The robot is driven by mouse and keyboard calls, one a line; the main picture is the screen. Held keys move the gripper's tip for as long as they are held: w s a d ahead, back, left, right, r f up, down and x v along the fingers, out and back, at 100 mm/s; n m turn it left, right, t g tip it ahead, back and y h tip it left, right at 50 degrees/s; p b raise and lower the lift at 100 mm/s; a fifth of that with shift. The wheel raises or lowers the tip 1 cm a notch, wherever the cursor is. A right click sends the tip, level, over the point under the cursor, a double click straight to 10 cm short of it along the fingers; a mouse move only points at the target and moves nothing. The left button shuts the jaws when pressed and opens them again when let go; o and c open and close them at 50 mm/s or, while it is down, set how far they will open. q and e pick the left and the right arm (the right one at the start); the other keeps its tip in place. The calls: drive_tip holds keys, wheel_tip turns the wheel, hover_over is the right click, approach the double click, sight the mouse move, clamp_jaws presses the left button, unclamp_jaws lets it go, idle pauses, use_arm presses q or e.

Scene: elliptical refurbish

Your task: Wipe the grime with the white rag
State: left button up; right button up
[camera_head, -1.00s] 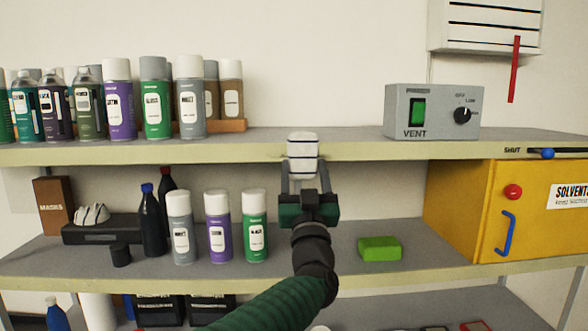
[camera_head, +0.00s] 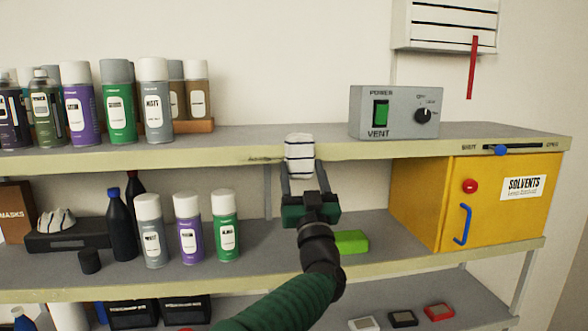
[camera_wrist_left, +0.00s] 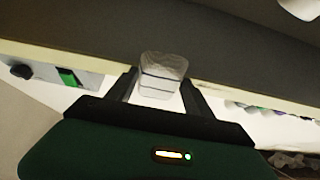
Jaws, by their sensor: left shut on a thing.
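My left gripper (camera_head: 302,186) is shut on the white rag (camera_head: 300,155), which has dark stripes. The rag is held up at the front edge of the upper shelf (camera_head: 440,148), left of the vent box. In the wrist view the rag (camera_wrist_left: 162,76) sits between the fingers, against or very near the shelf edge; contact is not certain. A thin dark smudge, likely the grime (camera_head: 263,159), shows on the shelf edge just left of the rag. Any grime behind the rag is hidden. My right gripper is not in view.
Several spray cans (camera_head: 118,102) stand on the upper shelf at left, and the vent box (camera_head: 395,112) at right. Below are more cans (camera_head: 187,230), a green block (camera_head: 351,242) partly behind my gripper, and a yellow solvents cabinet (camera_head: 418,200).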

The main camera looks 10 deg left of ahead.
sight(236, 162)
use_arm(q)
drive_tip(key=shift+a+f, duration=0.2)
drive_tip(key=shift+a, duration=0.1)
drive_tip(key=a+b, duration=0.1)
drive_tip(key=s+a+b, duration=0.1)
drive_tip(key=a+b, duration=0.2)
drive_tip(key=a, duration=0.1)
drive_tip(key=shift+s+a+b, duration=0.2)
drive_tip(key=shift+s+b, duration=0.1)
drive_tip(key=shift+s+a+r+b, duration=0.1)
drive_tip(key=shift+a+b, duration=0.1)
drive_tip(key=shift+a, duration=0.15)
drive_tip(key=shift+s+a+b, duration=0.1)
drive_tip(key=shift+a+b, duration=0.05)
drive_tip(key=shift+a, duration=0.2)
drive_tip(key=shift+s+a+b, duration=0.2)
drive_tip(key=shift+a+b, duration=0.3)
drive_tip(key=shift+a, duration=0.1)
drive_tip(key=shift+s+a+b, duration=0.15)
drive_tip(key=shift+a+b, duration=0.3)
drive_tip(key=shift+a, duration=0.1)
drive_tip(key=shift+s+a, duration=0.1)
drive_tip(key=shift+a, duration=0.3)
drive_tip(key=shift+s+a+b, duration=0.2)
drive_tip(key=shift+a+b, duration=0.35)
drive_tip(key=shift+a, duration=0.15)
drive_tip(key=shift+s+a+b, duration=0.2)
drive_tip(key=shift+a+b, duration=0.3)
drive_tip(key=shift+a, duration=0.4)
drive_tip(key=shift+r, duration=0.1)
